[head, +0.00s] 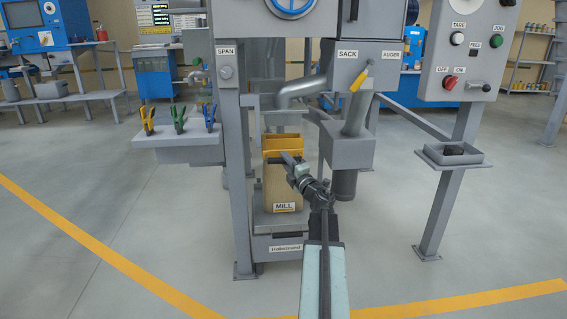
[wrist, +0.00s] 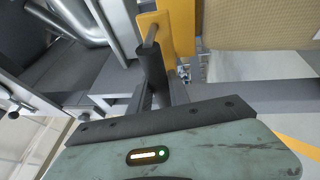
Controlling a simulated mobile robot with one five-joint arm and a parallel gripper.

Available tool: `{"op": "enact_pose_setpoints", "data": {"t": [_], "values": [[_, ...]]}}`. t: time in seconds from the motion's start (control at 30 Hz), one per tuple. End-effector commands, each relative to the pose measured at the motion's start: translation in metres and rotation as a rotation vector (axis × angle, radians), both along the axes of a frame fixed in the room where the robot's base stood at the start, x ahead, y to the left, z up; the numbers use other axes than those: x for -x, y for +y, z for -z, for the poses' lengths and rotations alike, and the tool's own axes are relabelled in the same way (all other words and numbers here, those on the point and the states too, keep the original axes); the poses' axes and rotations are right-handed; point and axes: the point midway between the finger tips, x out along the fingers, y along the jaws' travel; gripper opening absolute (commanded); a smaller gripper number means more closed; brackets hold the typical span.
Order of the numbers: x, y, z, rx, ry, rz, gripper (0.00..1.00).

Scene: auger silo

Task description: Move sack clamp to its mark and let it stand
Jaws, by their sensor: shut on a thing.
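The sack clamp appears to be the yellow-orange frame (head: 284,142) at the mouth of the tan sack (head: 273,187), under the spout; I see no clear mark for it. My gripper (head: 291,161) is at the front right of the frame. In the wrist view, a yellow-orange part of the clamp (wrist: 181,22) carries a short rod with a dark cylindrical grip (wrist: 152,68). My gripper is shut on this grip; its fingertips are partly hidden. The sack (wrist: 260,25) is beside it, at the upper right.
A grey pipe (head: 298,90) and a chute (head: 350,140) are close above and to the right. Frame legs (head: 240,190) stand left. A shelf (head: 178,151) holds coloured clips. The floor in front is clear.

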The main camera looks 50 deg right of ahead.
Motion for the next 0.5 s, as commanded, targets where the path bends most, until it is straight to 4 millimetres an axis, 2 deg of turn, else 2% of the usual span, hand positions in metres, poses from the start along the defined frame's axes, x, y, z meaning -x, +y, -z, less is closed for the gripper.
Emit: {"op": "enact_pose_setpoints", "data": {"t": [0.27, 0.5], "values": [[0.001, 0.0, -0.006, 0.001, 0.001, 0.0, 0.0], [0.001, 0.0, -0.047, 0.001, 0.0, 0.001, 0.0]]}}
